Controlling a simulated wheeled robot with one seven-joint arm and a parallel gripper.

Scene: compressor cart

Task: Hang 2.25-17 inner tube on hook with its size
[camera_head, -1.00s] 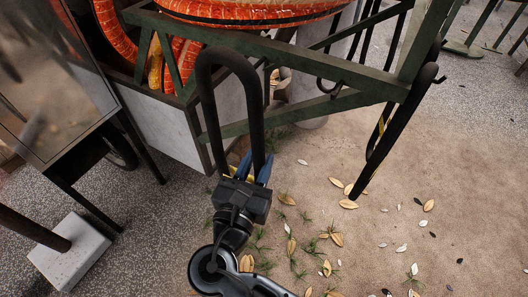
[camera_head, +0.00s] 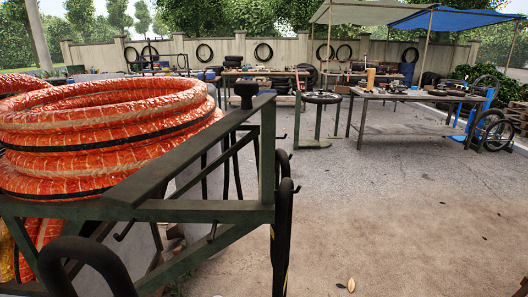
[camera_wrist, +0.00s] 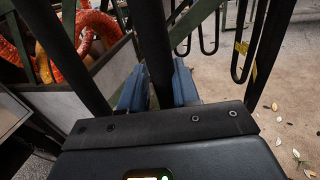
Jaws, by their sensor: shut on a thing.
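A black inner tube (camera_wrist: 155,45) is between the blue fingertips of my gripper (camera_wrist: 157,88), which is shut on it. Dark strands pass on both sides in the wrist view; how they join is unclear. In the head view a black tube loop (camera_head: 95,258) rises at the lower left, in front of the green cart rail (camera_head: 220,212); my gripper is below that picture. Another dark tube (camera_head: 282,235) hangs at the rail's right end. No size marking is readable.
Large coiled orange hoses (camera_head: 100,130) fill the cart's left side, close to the held tube. Tubes with yellow tags (camera_wrist: 241,47) hang beyond my gripper. Workbenches (camera_head: 410,95) stand far back. Bare ground (camera_head: 400,230) at right is open.

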